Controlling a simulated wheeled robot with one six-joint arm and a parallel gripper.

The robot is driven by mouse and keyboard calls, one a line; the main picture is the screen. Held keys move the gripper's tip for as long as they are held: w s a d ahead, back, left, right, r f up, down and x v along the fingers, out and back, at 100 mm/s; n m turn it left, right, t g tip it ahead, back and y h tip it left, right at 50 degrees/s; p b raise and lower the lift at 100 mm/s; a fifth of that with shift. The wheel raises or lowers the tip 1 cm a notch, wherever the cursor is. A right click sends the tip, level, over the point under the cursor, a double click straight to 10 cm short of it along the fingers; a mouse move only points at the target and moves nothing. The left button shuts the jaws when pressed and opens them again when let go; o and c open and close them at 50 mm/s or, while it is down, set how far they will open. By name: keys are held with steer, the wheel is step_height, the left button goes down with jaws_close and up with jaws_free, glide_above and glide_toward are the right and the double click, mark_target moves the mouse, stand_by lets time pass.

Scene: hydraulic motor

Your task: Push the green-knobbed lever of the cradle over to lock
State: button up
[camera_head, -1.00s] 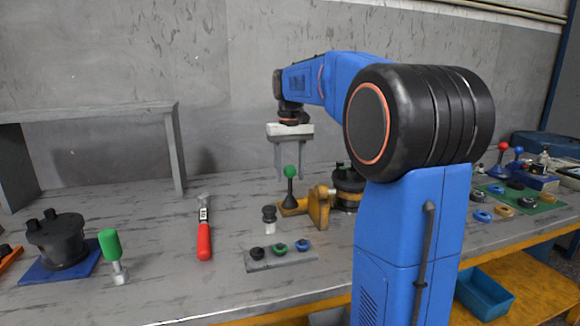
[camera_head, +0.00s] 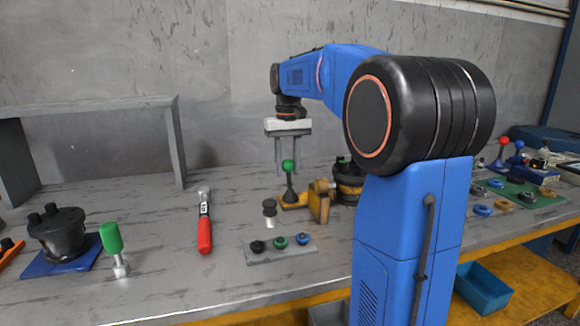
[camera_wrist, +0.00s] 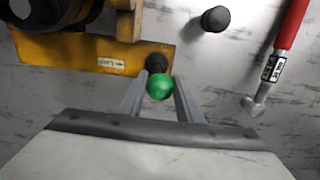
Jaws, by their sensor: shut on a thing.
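The lever's green knob (camera_head: 288,166) tops a dark, roughly upright stem on the yellow cradle (camera_head: 318,204). The cradle holds a dark motor (camera_head: 348,176), partly hidden by my arm. My gripper (camera_head: 292,170) points down at the lever, one finger on each side of the knob, shut on it. In the wrist view the green knob (camera_wrist: 160,87) sits between the fingers of my gripper (camera_wrist: 160,78). A white label with an arrow (camera_wrist: 110,63) is on the yellow cradle plate (camera_wrist: 88,52) beside the lever.
A red-handled tool (camera_head: 204,232) lies left of the cradle. A green-handled tool (camera_head: 111,240) and another motor (camera_head: 58,232) are farther left. Bare bench lies between them.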

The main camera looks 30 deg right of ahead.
steer(key=shift+w+a, duration=0.1)
steer(key=shift+a, duration=0.45)
steer(key=shift+w+a+f, duration=0.2)
steer(key=shift+a, duration=0.5)
stand_by(0.4)
steer(key=shift+w+a+f, duration=0.1)
steer(key=shift+a+f, duration=0.05)
steer(key=shift+a, duration=0.05)
steer(key=shift+o, duration=0.4)
steer(key=shift+w+a+f, duration=0.1)
steer(key=shift+a+f, duration=0.05)
steer(key=shift+a, duration=0.2)
steer(key=shift+a+f, duration=0.1)
steer(key=shift+a, duration=0.05)
steer(key=shift+o, duration=0.5)
steer(key=shift+w+a+f, duration=0.1)
steer(key=shift+a+f, duration=0.15)
steer(key=shift+a, duration=0.15)
steer(key=shift+o, duration=1.1)
steer(key=shift+a+f, duration=0.1)
steer(key=shift+a, duration=0.05)
